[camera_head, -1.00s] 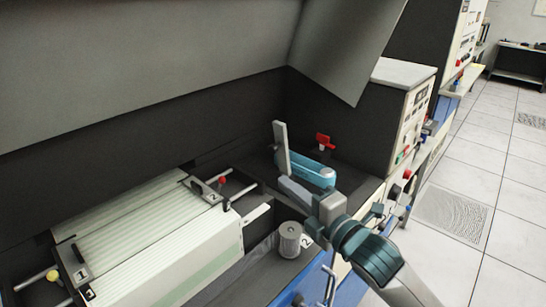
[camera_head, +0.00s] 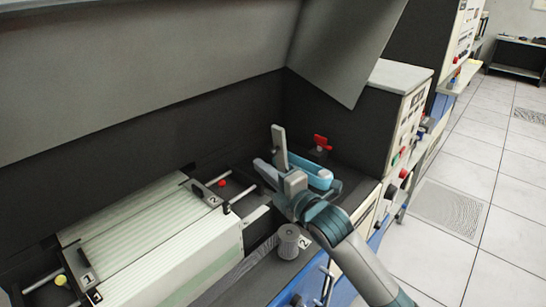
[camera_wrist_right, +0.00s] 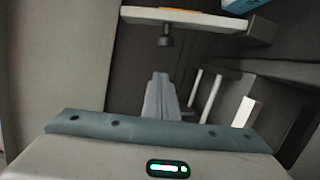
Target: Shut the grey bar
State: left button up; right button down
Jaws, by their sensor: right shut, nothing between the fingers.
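The grey bar (camera_head: 279,146) stands upright beside a light-blue block (camera_head: 316,175) on the dark deck of the machine. In the right wrist view the bar (camera_wrist_right: 200,21) crosses the top of the picture, with a dark knob under it. My right gripper (camera_head: 262,168) is shut and empty. Its fingers point left, just to the left of the bar's lower part in the head view. I cannot tell whether they touch it. The fingers (camera_wrist_right: 159,95) also show in the right wrist view, apart from the bar. My left gripper is not in view.
A red-handled valve (camera_head: 321,143) stands behind the block. A ribbed card tray (camera_head: 150,225) with rails lies at left. A grey cylinder (camera_head: 288,240) stands in front, near the edge. A dark hood (camera_head: 170,80) hangs above. A control cabinet (camera_head: 405,120) closes off the right side.

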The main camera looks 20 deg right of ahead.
aim_at(277, 156)
jog(key=d, duration=0.1)
jog(key=w+d, duration=0.1)
jog(key=d+p, duration=0.1)
jog(key=shift+w+r, duration=0.2)
jog(key=shift+w, duration=0.15)
jog(key=shift+w, duration=0.2)
